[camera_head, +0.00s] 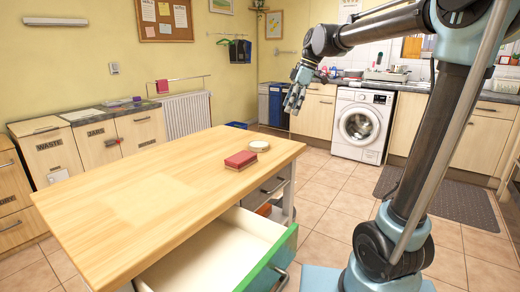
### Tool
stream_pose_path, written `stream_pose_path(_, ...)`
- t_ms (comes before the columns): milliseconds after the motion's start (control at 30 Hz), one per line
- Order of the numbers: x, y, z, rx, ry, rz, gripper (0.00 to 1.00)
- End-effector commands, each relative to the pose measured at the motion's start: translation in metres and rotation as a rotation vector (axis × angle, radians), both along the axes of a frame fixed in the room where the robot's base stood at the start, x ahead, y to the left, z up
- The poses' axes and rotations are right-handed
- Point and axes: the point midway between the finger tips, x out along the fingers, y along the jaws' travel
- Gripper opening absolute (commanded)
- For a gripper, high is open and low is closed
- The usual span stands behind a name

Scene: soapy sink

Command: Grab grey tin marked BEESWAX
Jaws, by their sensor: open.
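A small round, flat, pale tin-like thing (259,146) lies on the wooden table near its right end. Its marking is too small to read, so I cannot tell whether it is the BEESWAX tin. A red block or box (240,160) lies beside it, to the left and nearer. My gripper (293,104) is open and hangs fingers down in the air, up and to the right of the round thing and apart from it. It appears empty.
The wooden table (130,205) is otherwise clear. A drawer (215,255) with a green-edged front stands pulled out below it and looks empty where visible. A washing machine (361,125) and counters line the back. A dark mat (455,200) lies on the tiled floor.

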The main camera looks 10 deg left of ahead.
Motion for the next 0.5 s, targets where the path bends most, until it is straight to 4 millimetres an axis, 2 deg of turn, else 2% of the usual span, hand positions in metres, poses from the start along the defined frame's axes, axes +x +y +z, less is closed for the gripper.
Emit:
stream_pose_path(33,0.006,0.014,0.005,0.011,-0.005,0.051,0.92)
stream_pose_path(100,0.012,0.029,0.010,0.026,-0.011,0.113,0.92)
stream_pose_path(267,0.019,0.049,0.016,0.046,-0.020,0.197,0.92)
stream_pose_path(367,0.019,0.055,0.012,0.051,-0.022,0.216,0.92)
stream_pose_path(500,0.016,0.062,-0.007,0.053,-0.023,0.218,0.92)
